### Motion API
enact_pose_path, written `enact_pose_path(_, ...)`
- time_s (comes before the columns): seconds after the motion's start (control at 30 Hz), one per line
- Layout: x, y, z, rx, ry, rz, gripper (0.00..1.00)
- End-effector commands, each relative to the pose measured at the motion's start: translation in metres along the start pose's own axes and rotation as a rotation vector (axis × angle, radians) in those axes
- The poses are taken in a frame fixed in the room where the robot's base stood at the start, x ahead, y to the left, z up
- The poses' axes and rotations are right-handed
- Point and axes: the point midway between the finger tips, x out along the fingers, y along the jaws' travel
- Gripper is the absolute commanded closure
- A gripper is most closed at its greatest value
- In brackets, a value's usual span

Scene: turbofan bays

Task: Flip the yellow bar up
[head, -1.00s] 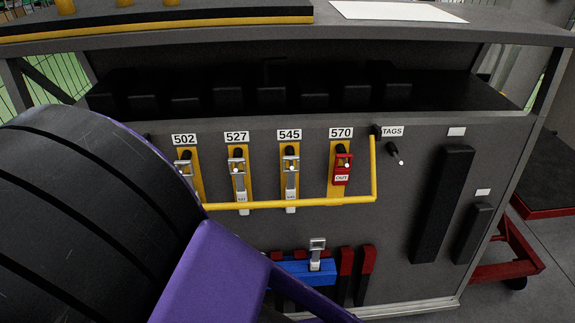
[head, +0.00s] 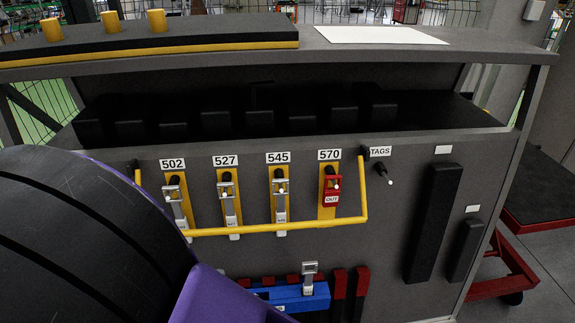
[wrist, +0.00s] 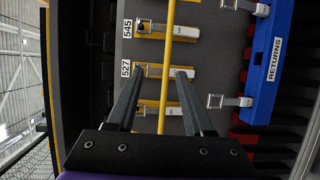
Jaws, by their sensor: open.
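The yellow bar (head: 270,228) is a U-shaped rail on the dark panel. Its long side hangs low, across the lower parts of the hanging tags, and its side arms rise to the panel at left and right. In the wrist view, turned sideways, the bar (wrist: 166,60) runs top to bottom. My gripper (wrist: 162,72) is open there, its two dark fingers on either side of the bar in the picture, near label 527. I cannot tell whether they touch it or how far off it is. In the head view my gripper is hidden.
Yellow plates labelled 502, 527 and 545 hold silver tags; 570 (head: 328,190) holds a red OUT tag. A TAGS peg (head: 384,174) stands right of the bar. A blue returns holder (head: 290,300) is below. A shelf (head: 400,65) overhangs above.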

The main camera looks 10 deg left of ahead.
Motion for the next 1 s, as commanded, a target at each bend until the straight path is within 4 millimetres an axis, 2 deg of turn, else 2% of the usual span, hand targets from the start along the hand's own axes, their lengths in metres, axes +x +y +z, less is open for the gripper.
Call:
enact_pose_path(0.4, -0.1, -0.001, -0.001, 0.0, 0.007, -0.003, 0.48)
enact_pose_path(0.6, -0.138, -0.001, 0.0, 0.0, 0.003, -0.002, 0.48)
enact_pose_path(0.8, -0.157, 0.0, 0.0, -0.001, 0.002, -0.002, 0.48)
enact_pose_path(1.0, -0.161, 0.0, 0.0, -0.001, 0.001, -0.002, 0.48)
